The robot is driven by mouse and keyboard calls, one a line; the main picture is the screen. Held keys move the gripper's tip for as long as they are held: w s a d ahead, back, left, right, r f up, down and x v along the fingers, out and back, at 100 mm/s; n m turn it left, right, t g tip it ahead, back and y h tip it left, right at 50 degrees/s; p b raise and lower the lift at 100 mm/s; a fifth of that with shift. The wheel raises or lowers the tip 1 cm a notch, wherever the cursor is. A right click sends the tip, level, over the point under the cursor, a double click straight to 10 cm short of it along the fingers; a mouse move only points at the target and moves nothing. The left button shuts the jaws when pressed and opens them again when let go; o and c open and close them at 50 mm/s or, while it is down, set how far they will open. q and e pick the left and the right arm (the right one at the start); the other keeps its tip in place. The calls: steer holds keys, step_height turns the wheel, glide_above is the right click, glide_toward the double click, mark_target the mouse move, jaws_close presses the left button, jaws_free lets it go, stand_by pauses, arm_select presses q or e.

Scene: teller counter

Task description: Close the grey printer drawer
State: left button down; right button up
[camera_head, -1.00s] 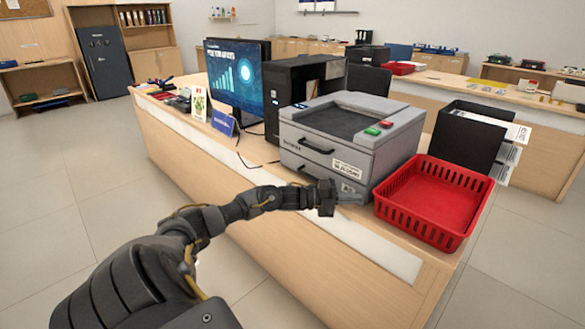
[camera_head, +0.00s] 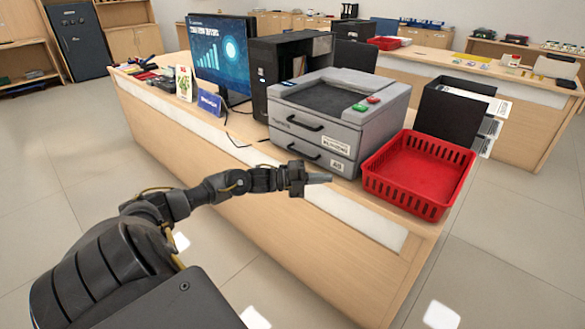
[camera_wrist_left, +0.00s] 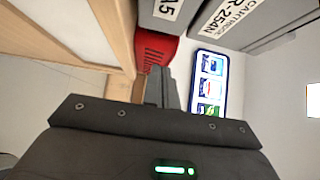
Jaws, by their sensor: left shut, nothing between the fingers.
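The grey printer (camera_head: 345,115) stands on the counter in the head view, with two stacked drawer fronts with dark handles. The lower drawer (camera_head: 336,165) carries an "A5" label and looks nearly in line with the front above it; I cannot tell whether a small gap is left. My left gripper (camera_head: 319,179) is shut and empty, just in front of and below the lower drawer's right part. Contact cannot be told. In the left wrist view its fingers (camera_wrist_left: 160,88) point toward the red basket, and the labelled printer fronts show at the top. My right gripper is out of view.
A red basket (camera_head: 372,182) stands directly right of the printer, with a black file holder (camera_head: 446,118) behind. A black computer tower (camera_head: 262,88) and a monitor (camera_head: 222,60) stand left. The floor before the counter is clear.

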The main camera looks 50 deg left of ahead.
arm_select(q)
steer(key=v, duration=0.6)
steer(key=shift+s+a+f, duration=0.15)
steer(key=shift+f, duration=0.2)
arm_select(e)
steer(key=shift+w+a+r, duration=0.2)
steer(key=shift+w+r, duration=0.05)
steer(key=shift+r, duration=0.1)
